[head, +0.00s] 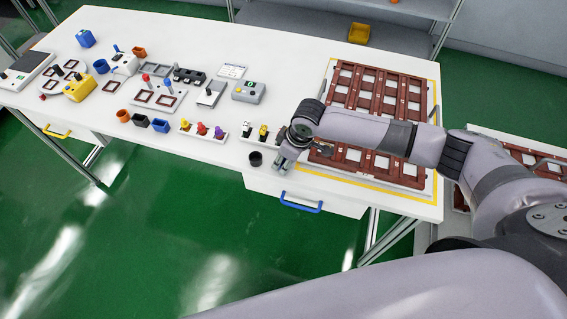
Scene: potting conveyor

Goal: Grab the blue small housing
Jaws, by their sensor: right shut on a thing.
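Several blue pieces show on the white table. A blue square housing (160,125) stands near the front edge, beside a dark one. A small round blue housing (101,66) stands farther back at the left. A larger blue block (85,38) is at the back left. I cannot tell for sure which is the small housing. My right gripper (281,163) is at the table's front edge, well to the right of these blue pieces. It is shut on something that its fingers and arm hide. My left gripper is not in view.
A small black cup (256,158) stands just left of my right gripper. A brown gridded tray (380,100) lies partly under my right arm. Connectors (201,131), orange cups (123,115) and a grey box (248,91) crowd the left and middle. The table's back middle is clear.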

